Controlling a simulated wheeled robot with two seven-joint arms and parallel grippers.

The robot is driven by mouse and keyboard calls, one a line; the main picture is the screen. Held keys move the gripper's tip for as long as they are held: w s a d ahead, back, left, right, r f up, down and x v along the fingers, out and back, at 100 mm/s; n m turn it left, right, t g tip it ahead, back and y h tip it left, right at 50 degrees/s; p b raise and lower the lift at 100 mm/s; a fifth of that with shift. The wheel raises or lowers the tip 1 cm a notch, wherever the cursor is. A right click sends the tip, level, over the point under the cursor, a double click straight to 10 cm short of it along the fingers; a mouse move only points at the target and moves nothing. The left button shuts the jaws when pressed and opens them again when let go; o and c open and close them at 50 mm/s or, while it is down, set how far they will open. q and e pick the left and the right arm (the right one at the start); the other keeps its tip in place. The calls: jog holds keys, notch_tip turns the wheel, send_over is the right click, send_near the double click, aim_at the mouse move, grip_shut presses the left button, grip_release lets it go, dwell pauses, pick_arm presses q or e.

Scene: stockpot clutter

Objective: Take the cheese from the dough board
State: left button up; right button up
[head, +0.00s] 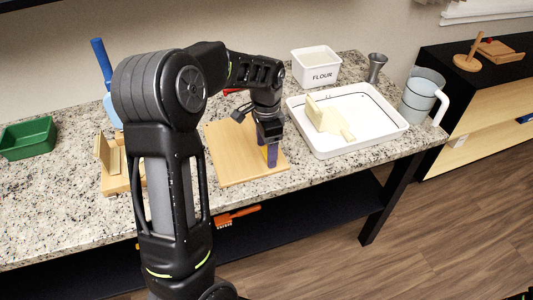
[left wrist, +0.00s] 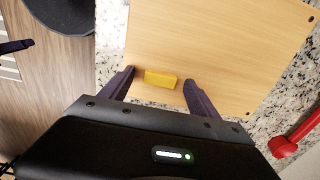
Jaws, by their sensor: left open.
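The cheese is a small yellow block (left wrist: 161,79) lying near one edge of the wooden dough board, seen in the left wrist view. In the head view it is mostly hidden by my gripper. The dough board (head: 232,160) lies flat on the speckled counter; it fills much of the left wrist view (left wrist: 215,40). My left gripper (head: 271,158) points down over the board. In the left wrist view its purple fingers (left wrist: 157,86) are spread open, one on each side of the cheese, with gaps to it.
A white tray (head: 390,124) with a pale scoop-like object (head: 329,119) stands right of the board. Behind are a flour box (head: 316,67) and a metal cup (head: 376,68). A pitcher (head: 420,95) stands at the right end. A red-handled thing (left wrist: 284,147) lies beside the board.

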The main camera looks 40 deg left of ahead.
pick_arm(q)
jog(key=shift+c, duration=0.3)
jog(key=c, duration=1.3)
